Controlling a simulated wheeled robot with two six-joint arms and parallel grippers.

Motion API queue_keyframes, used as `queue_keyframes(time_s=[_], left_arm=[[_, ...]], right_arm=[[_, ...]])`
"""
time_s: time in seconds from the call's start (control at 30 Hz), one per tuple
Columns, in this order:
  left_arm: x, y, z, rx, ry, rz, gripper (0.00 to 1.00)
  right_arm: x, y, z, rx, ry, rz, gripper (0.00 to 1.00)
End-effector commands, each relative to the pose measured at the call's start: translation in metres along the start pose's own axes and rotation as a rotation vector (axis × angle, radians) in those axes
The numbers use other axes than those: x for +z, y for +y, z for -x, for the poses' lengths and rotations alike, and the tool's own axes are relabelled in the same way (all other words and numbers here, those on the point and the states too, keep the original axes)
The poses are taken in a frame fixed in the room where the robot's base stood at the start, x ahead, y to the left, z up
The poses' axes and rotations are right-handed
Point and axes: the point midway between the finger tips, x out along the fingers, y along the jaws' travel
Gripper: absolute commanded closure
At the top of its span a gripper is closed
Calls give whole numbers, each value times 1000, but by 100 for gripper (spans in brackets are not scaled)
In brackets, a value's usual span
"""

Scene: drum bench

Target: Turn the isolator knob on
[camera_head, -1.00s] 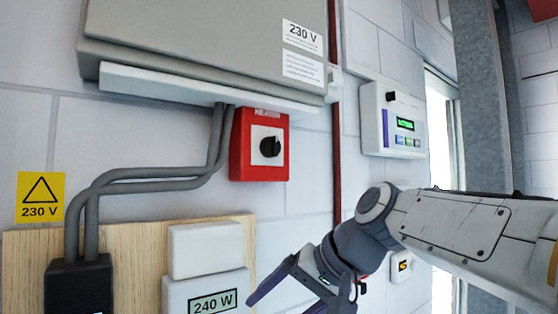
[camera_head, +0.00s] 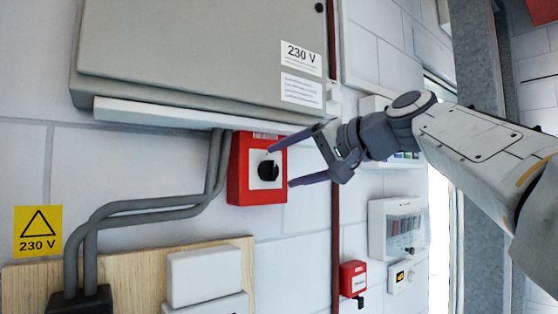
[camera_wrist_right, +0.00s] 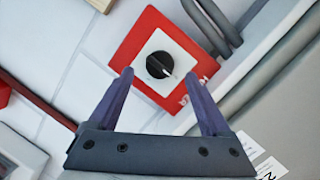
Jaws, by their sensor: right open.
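The isolator is a red box with a white square plate (camera_head: 257,180) on the wall under the grey cabinet. Its round black knob (camera_head: 268,170) sits in the middle of the plate. In the right wrist view the knob (camera_wrist_right: 160,65) has a pale pointer mark towards its lower right. My right gripper (camera_head: 279,167) is open, its two purple fingers pointing at the knob from the right, one above and one below. In the right wrist view the fingers (camera_wrist_right: 163,78) lie either side of the knob's line, apart from it. My left gripper is not in view.
The grey cabinet (camera_head: 200,50) with a 230 V label overhangs the isolator. Grey conduits (camera_head: 150,200) run down its left side. A smaller red box (camera_head: 352,277) and a breaker box (camera_head: 396,228) are on the wall at lower right. A wooden board (camera_head: 135,265) is at lower left.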

Motion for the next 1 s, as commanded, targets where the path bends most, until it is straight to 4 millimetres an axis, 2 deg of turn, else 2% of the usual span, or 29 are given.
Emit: queue_keyframes(time_s=[0.03,0.2,0.57,0.7,0.77,0.8,1.0], left_arm=[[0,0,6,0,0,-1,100],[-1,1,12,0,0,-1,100],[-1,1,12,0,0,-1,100],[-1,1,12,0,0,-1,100],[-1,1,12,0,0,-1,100],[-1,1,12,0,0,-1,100],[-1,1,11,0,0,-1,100]], right_arm=[[0,-2,-9,0,-4,0,18],[0,-1,-26,1,-1,0,18],[0,0,-31,1,1,1,18],[0,0,-31,1,1,1,71],[0,0,-31,1,0,1,94],[0,0,-31,2,0,1,100],[0,1,-31,-1,-1,-12,100]])
